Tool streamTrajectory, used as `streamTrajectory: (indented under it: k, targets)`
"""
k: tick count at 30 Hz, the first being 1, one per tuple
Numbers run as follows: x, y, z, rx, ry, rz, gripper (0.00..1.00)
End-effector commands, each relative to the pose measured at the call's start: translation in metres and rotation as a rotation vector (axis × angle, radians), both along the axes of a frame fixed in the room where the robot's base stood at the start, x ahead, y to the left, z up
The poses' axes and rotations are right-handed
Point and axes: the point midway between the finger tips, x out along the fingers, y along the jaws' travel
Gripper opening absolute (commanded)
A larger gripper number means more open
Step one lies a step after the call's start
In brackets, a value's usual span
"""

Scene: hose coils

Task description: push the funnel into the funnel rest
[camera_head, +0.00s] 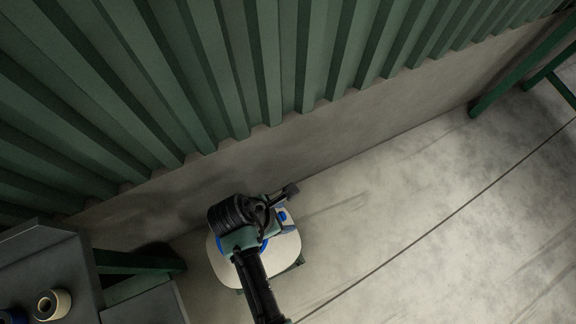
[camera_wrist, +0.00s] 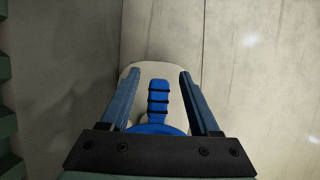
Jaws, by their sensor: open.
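A ribbed green wall (camera_head: 250,60) runs behind. Green legs (camera_head: 520,68) stand at upper right. The concrete floor (camera_head: 430,200) is clear.

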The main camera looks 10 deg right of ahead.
Motion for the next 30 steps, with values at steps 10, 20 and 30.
streamTrajectory:
  k: [10,20,30]
  targets:
    - [0.005,-0.013,-0.033,0.001,-0.001,-0.001,0.62]
    - [0.005,-0.014,-0.034,0.001,-0.002,-0.001,0.57]
    - [0.005,-0.013,-0.034,0.001,-0.002,-0.001,0.00]
